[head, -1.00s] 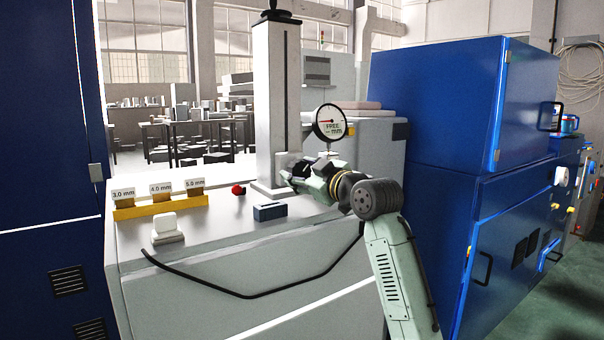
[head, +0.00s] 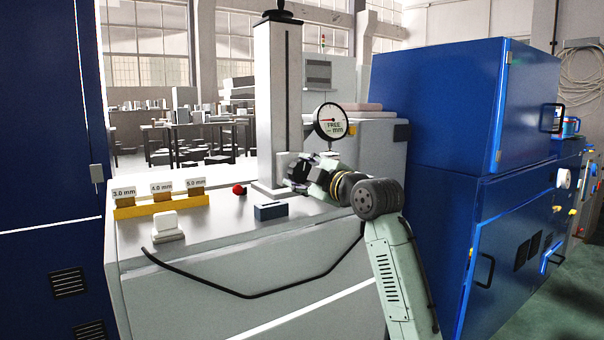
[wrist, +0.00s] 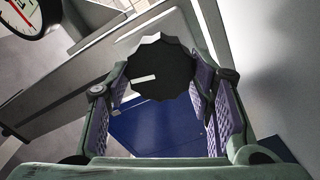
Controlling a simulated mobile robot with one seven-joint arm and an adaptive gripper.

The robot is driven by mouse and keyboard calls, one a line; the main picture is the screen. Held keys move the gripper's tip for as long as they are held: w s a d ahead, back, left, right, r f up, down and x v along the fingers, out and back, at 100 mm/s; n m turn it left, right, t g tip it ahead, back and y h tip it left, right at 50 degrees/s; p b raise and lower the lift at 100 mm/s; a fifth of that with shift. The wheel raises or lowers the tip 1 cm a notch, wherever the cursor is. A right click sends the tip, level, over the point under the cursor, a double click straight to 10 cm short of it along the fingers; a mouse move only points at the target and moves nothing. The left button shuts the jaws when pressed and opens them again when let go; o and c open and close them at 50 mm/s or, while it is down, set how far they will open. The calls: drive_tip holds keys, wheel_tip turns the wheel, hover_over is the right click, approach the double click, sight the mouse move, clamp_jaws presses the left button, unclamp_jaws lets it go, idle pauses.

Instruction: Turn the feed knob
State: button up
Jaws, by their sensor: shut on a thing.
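The feed knob (wrist: 160,68) is a black, many-sided disc with a white index mark, seen in the wrist view. My gripper (wrist: 162,90) has its two purple-padded fingers closed on the knob's left and right sides. The round dial gauge (head: 330,121) reads "FREE -- mm" and stands just above my wrist. Part of the dial also shows at the upper left of the wrist view (wrist: 28,14).
On the bench top (head: 225,222) are a yellow rack (head: 160,206) with plates marked 3.0, 4.0 and 5.0 mm, a white block (head: 166,222), a red knob (head: 239,189) and a blue slotted block (head: 270,211). A blue cabinet (head: 440,110) stands close on the right.

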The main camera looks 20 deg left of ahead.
idle(0.3)
drive_tip(key=o, duration=1.2)
drive_tip(key=shift+c, duration=0.2)
drive_tip(key=v, duration=1.2)
